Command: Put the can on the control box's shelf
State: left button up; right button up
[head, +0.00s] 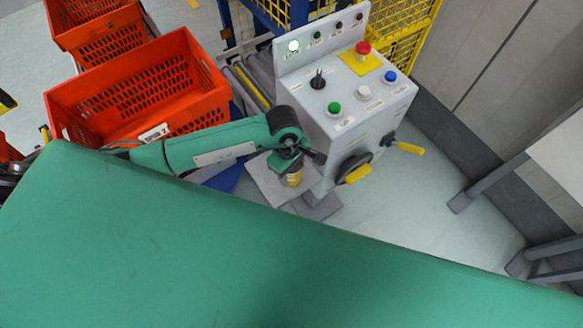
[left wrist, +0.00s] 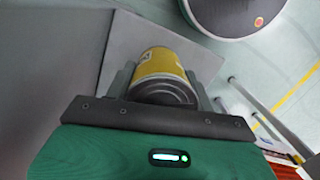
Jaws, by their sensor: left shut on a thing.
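The control box (head: 340,100) is a pale grey console with coloured buttons. Its shelf (head: 262,185) is a small flat grey plate low on its left side; it also shows in the left wrist view (left wrist: 122,45). My left gripper (head: 292,165) is over the shelf and shut on the yellow can with a dark end (head: 293,180). In the left wrist view the can (left wrist: 160,65) sits between the two fingers (left wrist: 160,90), with the shelf behind it. I cannot tell whether the can touches the shelf. My right gripper is not in view.
An orange tote (head: 150,85) stands left of the control box, with more totes (head: 100,25) behind. Floor (head: 400,215) is clear in front of the box.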

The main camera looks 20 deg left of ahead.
pick_arm(q)
jog(key=shift+f, duration=0.2)
jog(key=o, duration=1.2)
jog(key=shift+r, duration=0.1)
jog(key=shift+r, duration=0.2)
jog(key=r+b, duration=0.1)
jog(key=r, duration=0.2)
jog(key=r+b, duration=0.1)
jog(key=r, duration=0.3)
jog(key=a+r+b, duration=0.1)
jog(key=r, duration=0.2)
jog(key=shift+w+a+r+b, duration=0.1)
jog(key=shift+w+r+b, duration=0.1)
jog(key=shift+w+b, duration=0.1)
jog(key=shift+r, duration=0.7)
